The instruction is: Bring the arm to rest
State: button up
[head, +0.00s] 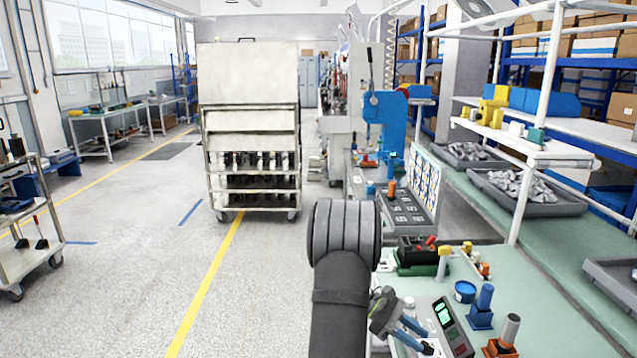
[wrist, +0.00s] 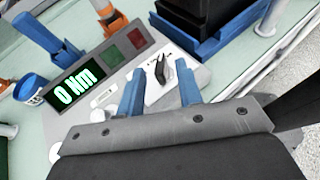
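My gripper (wrist: 160,82) is open in the wrist view, its two blue fingers apart with nothing between their tips. A grey test unit (wrist: 110,65) lies beyond them, with a lit display reading "0 Nm". A black pointed knob (wrist: 161,70) on a white plate shows just past the gap between the fingers; I cannot tell how far below them it is. In the head view my gripper (head: 427,348) is low at the bench, beside the test unit (head: 457,338). My dark arm reaches forward and bends down to it.
Around the test unit on the green bench (head: 540,335) stand a blue cup (head: 465,291), a blue holder (head: 481,308) and an orange holder (head: 501,345). Grey trays (head: 525,193) sit farther right.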

aim_at(426, 345)
jog(key=v, duration=1.4)
jog(key=x, duration=1.7)
jog(key=shift+s+d, duration=0.15)
jog(key=shift+s+d+f+n+t, duration=0.1)
jog(key=shift+d+f+n+t, duration=0.1)
jog(key=shift+n+t, duration=0.15)
jog(key=shift+a+n+t+h, duration=0.1)
jog(key=shift+n+t+h, duration=0.35)
jog(key=shift+h, duration=0.15)
jog(key=n+t, duration=0.4)
jog(key=t, duration=0.1)
jog(key=shift+h, duration=0.4)
jog(key=shift+a+r+n+t, duration=0.15)
jog(key=shift+n+t, duration=0.15)
jog(key=shift+n, duration=0.1)
jog(key=v, duration=1.3)
jog(key=shift+a, duration=0.2)
